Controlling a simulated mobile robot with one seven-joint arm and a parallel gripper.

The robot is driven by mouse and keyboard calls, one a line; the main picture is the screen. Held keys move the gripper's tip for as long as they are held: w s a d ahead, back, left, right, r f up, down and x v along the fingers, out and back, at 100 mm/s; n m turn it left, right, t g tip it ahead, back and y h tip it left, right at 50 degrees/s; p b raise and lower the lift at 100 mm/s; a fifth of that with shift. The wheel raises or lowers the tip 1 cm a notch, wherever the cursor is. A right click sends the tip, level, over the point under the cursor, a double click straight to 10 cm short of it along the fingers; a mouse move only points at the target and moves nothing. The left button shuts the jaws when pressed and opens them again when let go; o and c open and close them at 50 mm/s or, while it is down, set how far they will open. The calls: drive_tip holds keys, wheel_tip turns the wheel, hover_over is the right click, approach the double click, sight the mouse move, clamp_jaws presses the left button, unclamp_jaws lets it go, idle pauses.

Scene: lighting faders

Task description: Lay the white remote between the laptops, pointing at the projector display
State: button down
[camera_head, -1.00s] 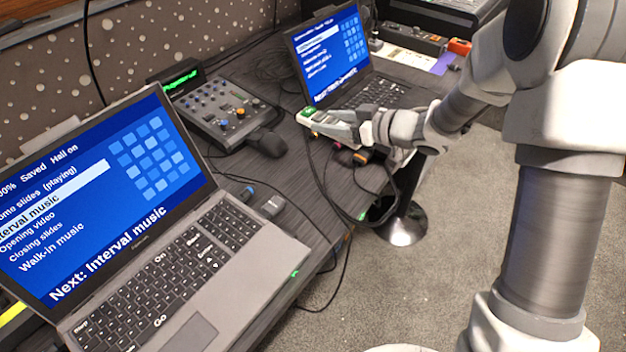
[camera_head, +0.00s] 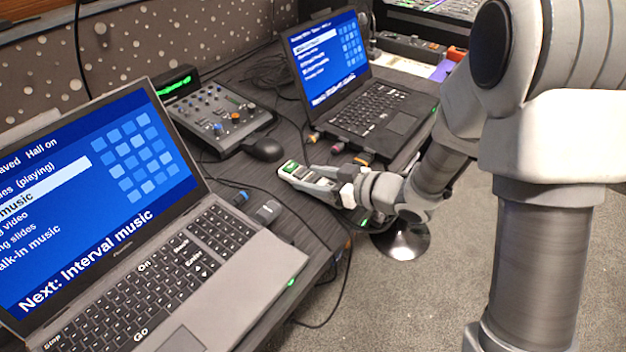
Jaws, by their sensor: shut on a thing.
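My gripper (camera_head: 308,177) reaches in from the right over the desk gap between the two laptops, its jaws shut on the white remote (camera_head: 292,168). The remote's end with a green patch sticks out past the fingers toward the left; the rest is hidden by them. I cannot tell whether it touches the desk. The near laptop (camera_head: 230,270) is open at lower left. The far laptop (camera_head: 385,115) is open at the upper middle. The projector display (camera_head: 178,84), a small dark box with green lettering, stands behind the mixer at the back.
A mixer (camera_head: 215,118) with knobs stands between the laptops at the back, with a black mouse (camera_head: 264,149) in front of it. Cables and small plugs (camera_head: 268,211) lie near my gripper. A round metal base (camera_head: 402,241) stands on the floor beside the desk (camera_head: 285,232).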

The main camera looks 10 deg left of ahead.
drive_tip(key=shift+f, duration=0.15)
drive_tip(key=shift+c, duration=1)
unclamp_jaws()
drive_tip(key=shift+r, duration=0.3)
drive_tip(key=p+v, duration=0.3)
drive_tip(key=v, duration=0.9)
drive_tip(key=shift+w+f, duration=0.1)
drive_tip(key=shift+f, duration=0.05)
